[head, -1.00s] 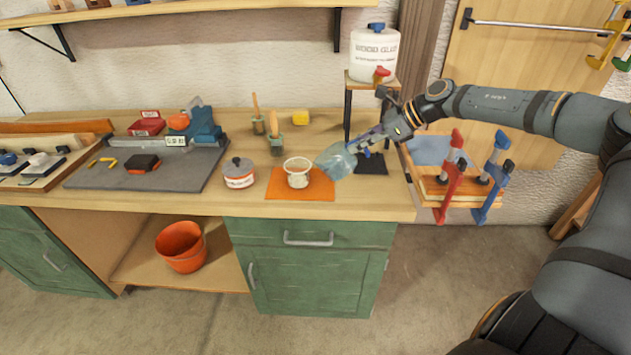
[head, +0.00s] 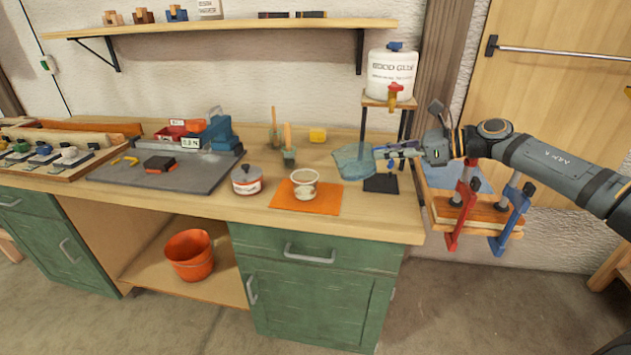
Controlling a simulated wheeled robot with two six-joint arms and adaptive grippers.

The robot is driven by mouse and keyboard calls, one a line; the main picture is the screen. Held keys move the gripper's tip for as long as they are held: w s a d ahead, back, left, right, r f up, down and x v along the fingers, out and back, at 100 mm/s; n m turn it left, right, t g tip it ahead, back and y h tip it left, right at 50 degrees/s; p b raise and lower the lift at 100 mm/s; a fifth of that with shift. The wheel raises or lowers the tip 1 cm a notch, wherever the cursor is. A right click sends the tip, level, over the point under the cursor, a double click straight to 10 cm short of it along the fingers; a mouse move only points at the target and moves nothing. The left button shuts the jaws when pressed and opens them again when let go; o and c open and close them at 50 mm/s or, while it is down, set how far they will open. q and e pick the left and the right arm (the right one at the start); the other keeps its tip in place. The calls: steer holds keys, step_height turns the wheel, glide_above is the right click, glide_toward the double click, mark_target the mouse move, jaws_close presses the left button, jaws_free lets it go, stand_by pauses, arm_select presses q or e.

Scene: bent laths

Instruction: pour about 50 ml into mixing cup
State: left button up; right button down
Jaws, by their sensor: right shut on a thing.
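The mixing cup (head: 305,177), a pale translucent cup with some light material low inside, stands upright on an orange mat (head: 281,195). My right gripper (head: 385,153) is shut on a clear bluish jug (head: 353,161). The jug is tilted toward the left, to the right of the cup and apart from it, above the bench near a dark mat. How much liquid the jug holds is hard to tell. No stream shows between jug and cup. My left gripper is not in view.
A white glue dispenser (head: 391,75) with a red tap stands on a small stand behind the jug. A lidded tin (head: 246,180) is left of the orange mat. Clamps (head: 460,210) are at the right.

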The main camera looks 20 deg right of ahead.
steer(key=shift+r, duration=0.1)
steer(key=shift+w+a, duration=0.1)
steer(key=shift+w, duration=0.05)
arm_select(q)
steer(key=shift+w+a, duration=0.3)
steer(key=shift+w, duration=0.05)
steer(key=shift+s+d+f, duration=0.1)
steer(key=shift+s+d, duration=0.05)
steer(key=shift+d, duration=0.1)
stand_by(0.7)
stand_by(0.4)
